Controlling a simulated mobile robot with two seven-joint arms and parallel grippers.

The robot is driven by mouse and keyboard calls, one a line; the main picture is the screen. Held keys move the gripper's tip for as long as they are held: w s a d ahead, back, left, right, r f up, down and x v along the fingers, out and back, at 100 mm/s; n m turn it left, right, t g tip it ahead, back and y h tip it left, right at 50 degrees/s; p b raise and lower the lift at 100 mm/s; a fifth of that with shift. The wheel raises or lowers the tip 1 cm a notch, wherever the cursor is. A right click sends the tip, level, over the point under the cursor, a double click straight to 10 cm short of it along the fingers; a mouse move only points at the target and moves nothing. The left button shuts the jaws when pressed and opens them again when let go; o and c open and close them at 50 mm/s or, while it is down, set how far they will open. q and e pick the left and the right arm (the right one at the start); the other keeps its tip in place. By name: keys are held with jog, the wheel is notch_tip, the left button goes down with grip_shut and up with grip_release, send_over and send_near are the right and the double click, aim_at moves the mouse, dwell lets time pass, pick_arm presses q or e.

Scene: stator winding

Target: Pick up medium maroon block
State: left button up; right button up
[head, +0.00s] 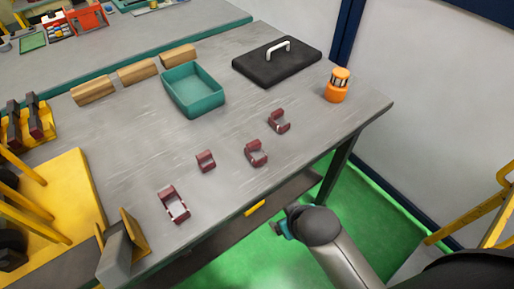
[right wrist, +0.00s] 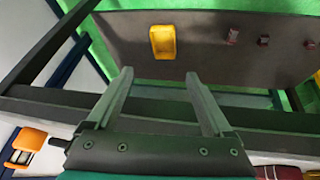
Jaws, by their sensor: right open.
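Several maroon U-shaped blocks lie on the grey table in the head view. The largest-looking block (head: 174,204) is nearest the front left, and a small block (head: 205,161) is behind it. Two in-between blocks lie to the right, one near the middle (head: 256,153) and one farther back (head: 279,121). I cannot tell for sure which is the medium one. My right gripper (right wrist: 158,73) is open and empty in the right wrist view. In the head view my right arm ends in front of the table edge, apart from the blocks. My left gripper is not in view.
A teal bin (head: 194,108), wooden blocks (head: 137,72), a black lid (head: 277,64) with a white handle and an orange container (head: 336,94) stand farther back. A yellow rack (head: 62,199) is at left. Table around the blocks is clear.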

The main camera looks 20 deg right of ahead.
jog(key=w+a+r+n+t+y, duration=0.15)
jog(key=w+r+t, duration=0.35)
jog(key=r, duration=0.5)
jog(key=w+a+r+n+t+p, duration=0.1)
jog(key=w+a+r+n+t, duration=0.15)
jog(key=w+r, duration=0.6)
jog(key=w+a+r+n+t+y, duration=0.1)
jog(key=w+a+r+t, duration=0.3)
jog(key=r, duration=0.7)
jog(key=a+r+n+t+y, duration=0.2)
jog(key=a+r+n+y, duration=0.7)
jog(key=r+n+y, duration=0.25)
jog(key=s+a+n+g+y, duration=0.7)
jog(key=a+n+g, duration=0.2)
jog(key=n+g, duration=0.5)
jog(key=n+g+h, duration=0.5)
jog(key=n+h, duration=0.1)
jog(key=h, duration=1.5)
send_over(256, 145)
notch_tip(256, 145, down, 25)
jog(key=shift+a+f, duration=0.1)
jog(key=shift+f, duration=0.1)
jog(key=shift+f+b, duration=0.35)
jog(key=shift+f, duration=2.65)
jog(key=shift+r, duration=0.1)
grip_shut()
